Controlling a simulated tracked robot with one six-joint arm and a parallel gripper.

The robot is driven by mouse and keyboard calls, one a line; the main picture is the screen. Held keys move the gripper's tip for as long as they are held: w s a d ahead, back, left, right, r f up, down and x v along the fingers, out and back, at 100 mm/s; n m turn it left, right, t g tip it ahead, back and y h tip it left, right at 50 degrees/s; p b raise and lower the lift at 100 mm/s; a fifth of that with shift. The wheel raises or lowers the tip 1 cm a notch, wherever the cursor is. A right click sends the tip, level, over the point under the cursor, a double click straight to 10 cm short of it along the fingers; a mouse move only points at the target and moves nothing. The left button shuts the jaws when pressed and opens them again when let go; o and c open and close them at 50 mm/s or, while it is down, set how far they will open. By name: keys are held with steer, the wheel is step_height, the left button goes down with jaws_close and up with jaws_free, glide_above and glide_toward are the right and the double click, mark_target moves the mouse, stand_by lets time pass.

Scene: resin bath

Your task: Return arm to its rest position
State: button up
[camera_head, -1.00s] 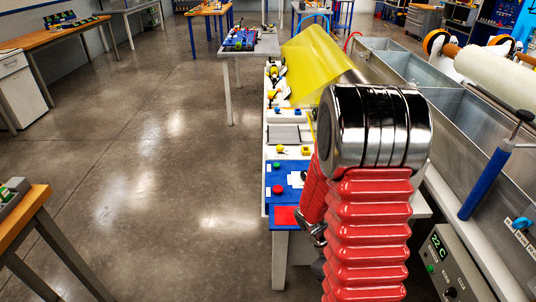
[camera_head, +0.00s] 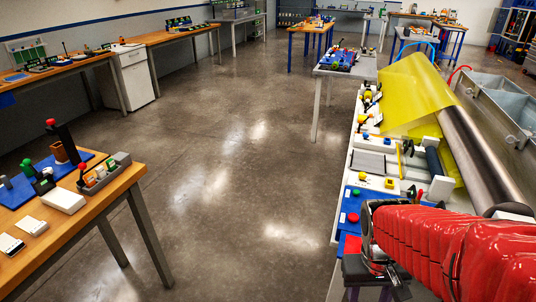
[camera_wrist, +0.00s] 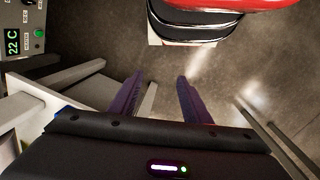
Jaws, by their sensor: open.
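My gripper shows in the wrist view (camera_wrist: 158,97), with two dark purple fingers held apart and nothing between them. Below the fingers in that view are the grey floor and pale table legs. In the head view my red ribbed arm reaches in from the right edge, and its dark end hangs at the near corner of the white bench (camera_head: 343,215). The fingertips are hard to make out there.
A yellow sheet (camera_head: 405,92) hangs over a metal roller (camera_head: 480,150) beside metal baths (camera_head: 507,100). A wooden table (camera_head: 95,215) with small devices stands at the near left. Open floor (camera_head: 230,170) lies between. A 22 C control box (camera_wrist: 22,42) shows in the wrist view.

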steer(key=a+r+t, duration=0.3)
steer(key=a+r, duration=0.1)
steer(key=r, duration=0.3)
steer(key=a+r+n+t+y, duration=0.1)
steer(key=a+r+t, duration=0.2)
steer(key=a+r, duration=0.2)
steer(key=shift+r+n, duration=0.3)
steer(key=shift+r, duration=0.6)
